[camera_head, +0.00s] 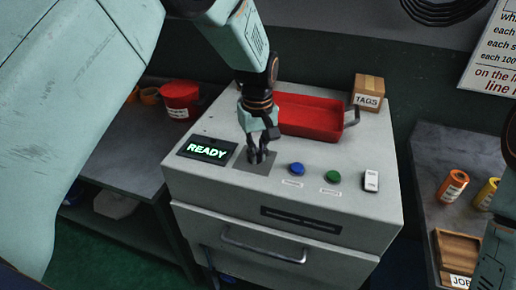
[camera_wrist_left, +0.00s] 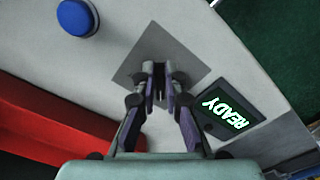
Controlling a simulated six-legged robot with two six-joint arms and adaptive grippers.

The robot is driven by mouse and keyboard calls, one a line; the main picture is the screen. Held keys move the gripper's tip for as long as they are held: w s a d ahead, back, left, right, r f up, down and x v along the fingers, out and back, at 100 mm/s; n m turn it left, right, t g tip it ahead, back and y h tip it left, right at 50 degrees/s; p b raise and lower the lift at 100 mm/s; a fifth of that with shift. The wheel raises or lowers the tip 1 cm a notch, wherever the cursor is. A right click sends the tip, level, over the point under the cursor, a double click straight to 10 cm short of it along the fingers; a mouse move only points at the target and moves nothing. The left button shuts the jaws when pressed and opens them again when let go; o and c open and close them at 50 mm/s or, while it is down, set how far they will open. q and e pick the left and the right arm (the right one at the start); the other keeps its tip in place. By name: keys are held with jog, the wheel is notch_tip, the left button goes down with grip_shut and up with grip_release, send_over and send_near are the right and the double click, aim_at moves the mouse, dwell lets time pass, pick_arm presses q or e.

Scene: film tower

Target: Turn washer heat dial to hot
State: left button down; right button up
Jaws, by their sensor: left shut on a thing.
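The washer (camera_head: 290,212) is a light grey cabinet with a sloped top. A display reading READY (camera_head: 207,149) sits at the left of its top, and it also shows in the left wrist view (camera_wrist_left: 228,113). My left gripper (camera_head: 260,158) points down at a dark grey square plate (camera_head: 247,167), just right of the display. In the left wrist view the fingers (camera_wrist_left: 160,82) are shut over this plate (camera_wrist_left: 150,52). The dial itself is hidden between the fingers, or too small to make out. My right gripper is not in view.
A blue button (camera_head: 297,169), a green button (camera_head: 333,177) and a white switch (camera_head: 371,180) lie right of the gripper. A red tray (camera_head: 310,117) and a TAGS box (camera_head: 368,92) stand behind. A drawer handle (camera_head: 262,248) juts out in front.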

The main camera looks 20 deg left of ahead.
pick_arm(q)
jog(key=m+p, duration=0.3)
jog(key=shift+s+a+r, duration=0.1)
jog(key=shift+a+r, duration=0.1)
jog(key=shift+r, duration=0.05)
jog(key=m+p, duration=0.2)
jog(key=m, duration=0.1)
jog(key=shift+a, duration=0.2)
jog(key=m+p, duration=0.1)
jog(key=m, duration=0.1)
jog(key=shift+a+m+p, duration=0.2)
jog(key=shift+m+p, duration=0.1)
jog(key=shift+m, duration=0.1)
jog(key=m, duration=0.1)
jog(key=m+p, duration=0.1)
jog(key=m, duration=0.2)
jog(key=shift+a+f+p, duration=0.1)
jog(key=shift+a+p, duration=0.2)
jog(key=shift+p, duration=0.05)
jog(key=shift+w+a+m+p, duration=0.1)
jog(key=shift+w+m+p, duration=0.1)
jog(key=shift+m, duration=0.75)
jog(key=shift+w+a+m+p, duration=0.1)
jog(key=shift+m+p, duration=0.1)
jog(key=shift+m, duration=0.75)
jog(key=c, duration=1.4)
grip_release()
jog(key=shift+s, duration=0.1)
jog(key=shift+f, duration=0.1)
